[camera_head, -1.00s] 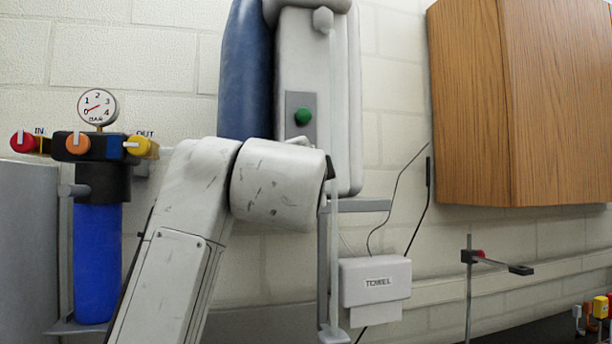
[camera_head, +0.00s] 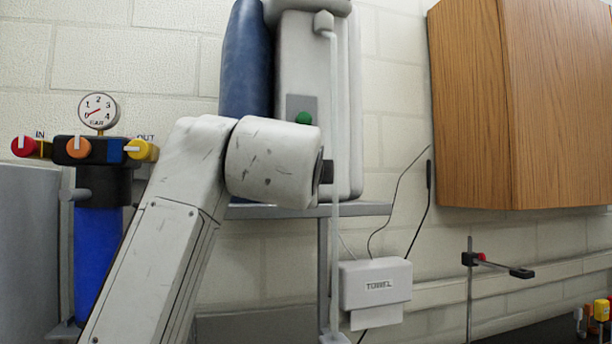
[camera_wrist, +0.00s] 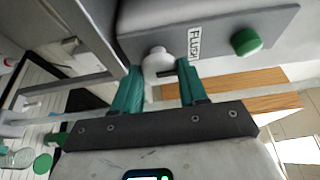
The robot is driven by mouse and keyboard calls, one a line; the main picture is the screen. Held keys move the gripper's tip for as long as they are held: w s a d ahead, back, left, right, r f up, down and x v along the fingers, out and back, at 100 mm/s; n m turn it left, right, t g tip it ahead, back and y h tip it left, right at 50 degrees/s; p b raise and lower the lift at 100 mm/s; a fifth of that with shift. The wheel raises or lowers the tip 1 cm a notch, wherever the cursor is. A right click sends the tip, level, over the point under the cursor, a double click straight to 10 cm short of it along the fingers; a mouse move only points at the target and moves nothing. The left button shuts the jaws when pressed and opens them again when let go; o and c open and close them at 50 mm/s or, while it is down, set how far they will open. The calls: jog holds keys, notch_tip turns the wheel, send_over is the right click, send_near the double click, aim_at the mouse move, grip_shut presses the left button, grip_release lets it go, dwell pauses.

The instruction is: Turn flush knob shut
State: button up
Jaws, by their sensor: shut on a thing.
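The flush knob (camera_wrist: 157,62) is a small white round knob on the grey plate in the wrist view, beside a tag reading "Flush" (camera_wrist: 195,42). My gripper (camera_wrist: 160,80) has two teal fingers, one on each side of the knob, and is shut on it. A dark slot or gap shows at the knob's lower right; its exact turn angle is hard to read. A green round button (camera_wrist: 246,41) sits on the same plate, right of the tag. In the head view the green button (camera_head: 303,118) shows above my arm, which hides the knob and my gripper.
A blue filter (camera_head: 98,255) with a gauge (camera_head: 98,111) and red, orange and yellow knobs stands at the left. A thin white pipe (camera_head: 336,250) runs down beside my arm. A towel box (camera_head: 376,284) and a wooden cabinet (camera_head: 560,110) are at the right.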

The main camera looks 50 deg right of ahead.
jog(key=shift+f, duration=0.1)
jog(key=o, duration=1)
jog(key=b+v, duration=0.3)
jog(key=v, duration=0.7)
jog(key=shift+s+a, duration=0.25)
jog(key=shift+a, duration=0.1)
